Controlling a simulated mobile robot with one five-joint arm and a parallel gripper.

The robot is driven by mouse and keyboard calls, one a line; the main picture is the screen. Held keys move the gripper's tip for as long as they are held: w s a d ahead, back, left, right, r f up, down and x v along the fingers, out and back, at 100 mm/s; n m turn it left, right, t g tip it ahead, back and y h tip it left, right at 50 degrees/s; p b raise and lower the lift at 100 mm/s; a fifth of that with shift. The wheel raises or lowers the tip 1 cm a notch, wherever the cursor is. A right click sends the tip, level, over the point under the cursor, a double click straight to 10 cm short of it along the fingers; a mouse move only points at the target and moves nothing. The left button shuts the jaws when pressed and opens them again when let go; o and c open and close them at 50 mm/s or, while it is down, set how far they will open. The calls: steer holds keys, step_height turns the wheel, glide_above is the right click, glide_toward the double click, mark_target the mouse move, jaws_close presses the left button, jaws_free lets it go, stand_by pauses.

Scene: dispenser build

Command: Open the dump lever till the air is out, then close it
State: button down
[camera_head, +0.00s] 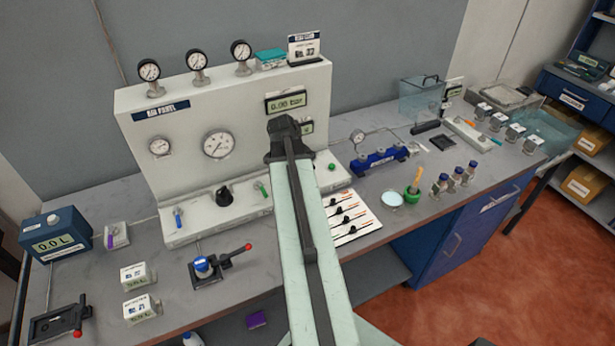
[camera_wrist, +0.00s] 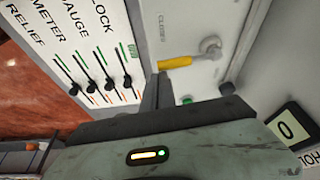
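A lever with a yellow handle (camera_wrist: 175,62) and a metal pivot shows in the wrist view, on a pale panel beside the word "CLOSED". The handle points left from its pivot. My gripper's dark fingers (camera_wrist: 159,88) stand close together with no visible gap, their tips just below the handle's free end. I cannot tell whether they touch it. In the head view my arm hides the gripper and this lever. The bar display (camera_head: 286,102) on the white panel (camera_head: 180,110) reads about 0.08 bar, its last digit unclear.
A white card with several sliders (camera_head: 348,217) lies right of my arm. A blue manifold (camera_head: 378,158) and bottles stand farther right. A red-tipped lever valve (camera_head: 222,262) is at the front left.

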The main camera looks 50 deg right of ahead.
steer(key=d, duration=0.1)
steer(key=s+d+r+p, duration=0.1)
steer(key=d+r+p, duration=0.1)
steer(key=shift+s+d+r, duration=0.1)
steer(key=shift+s+r, duration=0.1)
steer(key=shift+s, duration=0.05)
steer(key=p+v, duration=0.8)
steer(key=shift+w, duration=0.2)
steer(key=shift+r, duration=0.15)
